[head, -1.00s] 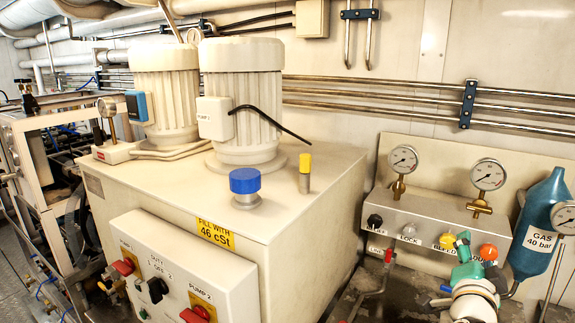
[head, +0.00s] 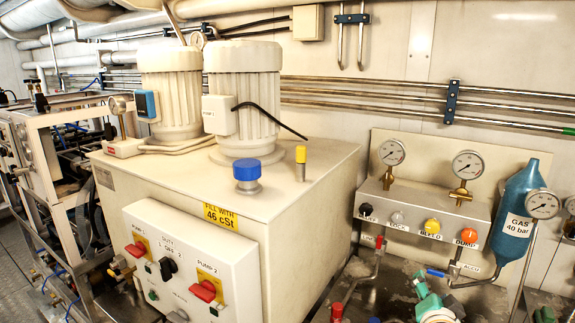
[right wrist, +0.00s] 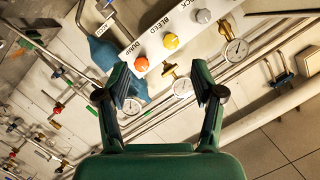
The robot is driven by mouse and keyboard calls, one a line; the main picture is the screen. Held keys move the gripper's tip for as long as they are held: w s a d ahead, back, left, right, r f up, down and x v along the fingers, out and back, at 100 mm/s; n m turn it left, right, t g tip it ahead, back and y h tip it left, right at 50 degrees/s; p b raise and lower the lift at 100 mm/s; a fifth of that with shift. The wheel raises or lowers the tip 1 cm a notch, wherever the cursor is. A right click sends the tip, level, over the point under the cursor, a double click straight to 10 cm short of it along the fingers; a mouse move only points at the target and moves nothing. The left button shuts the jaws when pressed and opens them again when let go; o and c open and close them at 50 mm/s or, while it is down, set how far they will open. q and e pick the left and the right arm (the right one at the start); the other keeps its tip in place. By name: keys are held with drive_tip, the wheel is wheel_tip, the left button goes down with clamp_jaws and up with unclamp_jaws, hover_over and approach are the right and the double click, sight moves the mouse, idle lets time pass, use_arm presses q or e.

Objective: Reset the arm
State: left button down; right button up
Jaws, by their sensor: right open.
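My right gripper (head: 428,297) shows at the bottom right of the head view, green, below the knob panel (head: 400,209) and apart from it. In the right wrist view its two fingers (right wrist: 163,88) are spread wide with nothing between them. Beyond them, the panel appears turned over, with an orange knob (right wrist: 141,64), a yellow knob (right wrist: 170,41) and a grey knob (right wrist: 203,16). The head view shows the orange knob (head: 469,236) and yellow knob (head: 432,226) clear of the gripper. My left gripper is in neither view.
A blue gas bottle (head: 516,212) stands right of the panel. A red-handled lever (head: 378,243) and a blue-handled lever (head: 436,272) sit below it. The large cream tank (head: 315,200) with pump switches (head: 205,287) fills the middle. Pipes (head: 380,93) run along the back wall.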

drive_tip(key=s+a+f+n+g+y, duration=0.3)
drive_tip(key=s+a+f, duration=0.15)
drive_tip(key=f, duration=0.75)
drive_tip(key=s+a+f+n+g+y, duration=0.25)
drive_tip(key=a+f, duration=0.35)
drive_tip(key=f, duration=0.5)
drive_tip(key=s+a+f+n+g+y, duration=0.2)
drive_tip(key=s+a+f+g, duration=0.2)
drive_tip(key=s+f, duration=0.45)
drive_tip(key=s+a+f+n+g+y, duration=0.2)
drive_tip(key=s+a+f+g, duration=0.3)
drive_tip(key=s, duration=0.7)
wheel_tip(320, 180, down, 11)
drive_tip(key=s+b, duration=0.1)
drive_tip(key=b, duration=0.9)
drive_tip(key=shift+d+t, duration=0.35)
drive_tip(key=shift+r, duration=0.15)
